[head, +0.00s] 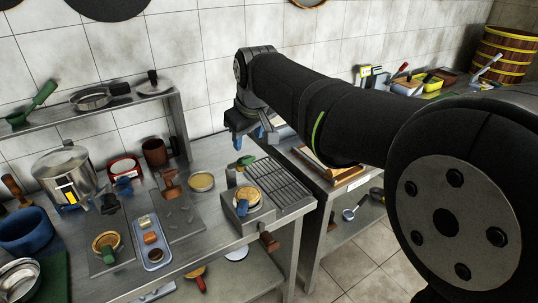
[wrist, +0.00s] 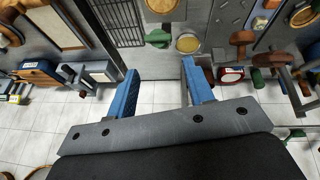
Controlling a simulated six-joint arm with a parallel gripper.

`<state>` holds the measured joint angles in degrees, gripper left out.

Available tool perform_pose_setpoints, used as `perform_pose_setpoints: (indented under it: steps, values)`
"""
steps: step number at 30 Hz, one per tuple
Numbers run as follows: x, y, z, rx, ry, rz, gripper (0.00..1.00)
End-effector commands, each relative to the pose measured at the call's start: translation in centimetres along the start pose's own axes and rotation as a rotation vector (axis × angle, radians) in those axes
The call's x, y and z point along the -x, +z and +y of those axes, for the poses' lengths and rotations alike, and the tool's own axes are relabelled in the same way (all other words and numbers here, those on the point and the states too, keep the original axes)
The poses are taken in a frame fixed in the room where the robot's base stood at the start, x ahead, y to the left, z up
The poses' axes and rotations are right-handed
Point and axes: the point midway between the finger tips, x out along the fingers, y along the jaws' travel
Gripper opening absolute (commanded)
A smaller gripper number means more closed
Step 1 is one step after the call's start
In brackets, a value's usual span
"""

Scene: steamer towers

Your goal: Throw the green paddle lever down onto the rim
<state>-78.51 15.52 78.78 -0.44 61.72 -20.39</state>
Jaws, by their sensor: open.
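The green paddle lever (head: 246,161) stands raised at the back of a grey metal unit on the counter, behind a round tan-topped pot (head: 248,194) with a pale rim. In the wrist view the green paddle (wrist: 158,38) shows beyond the fingers, near the round tan top (wrist: 162,5). In the wrist view my gripper (wrist: 159,70) is open, apart from the paddle.
A slatted grate (head: 277,184) lies right of the unit. A round yellow dish (head: 201,181) and a brown-handled tool (head: 171,184) lie left. A steel pot (head: 66,176) stands far left, below a wall shelf (head: 95,115). The tiled wall is close behind my gripper.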

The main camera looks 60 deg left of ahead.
Motion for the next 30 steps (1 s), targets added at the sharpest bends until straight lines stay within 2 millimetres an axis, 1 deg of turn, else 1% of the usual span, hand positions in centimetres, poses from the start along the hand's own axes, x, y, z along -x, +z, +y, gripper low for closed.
perform_pose_setpoints:
  steps: [1,9,12,15,18,21,30]
  values:
    - [-1.3,0.1,0.0,0.000,-0.001,-0.004,0.48]
    - [-7.2,0.1,0.0,0.000,-0.001,-0.004,0.48]
    - [-9.1,0.1,0.0,0.000,0.000,-0.002,0.48]
    - [-10.6,0.1,0.1,0.000,0.000,-0.002,0.48]
    - [-11.6,0.1,0.1,0.000,0.000,-0.002,0.48]
    - [-12.2,0.0,0.1,0.000,0.001,0.000,0.48]
    - [-12.4,0.0,0.1,0.000,0.001,0.001,0.48]
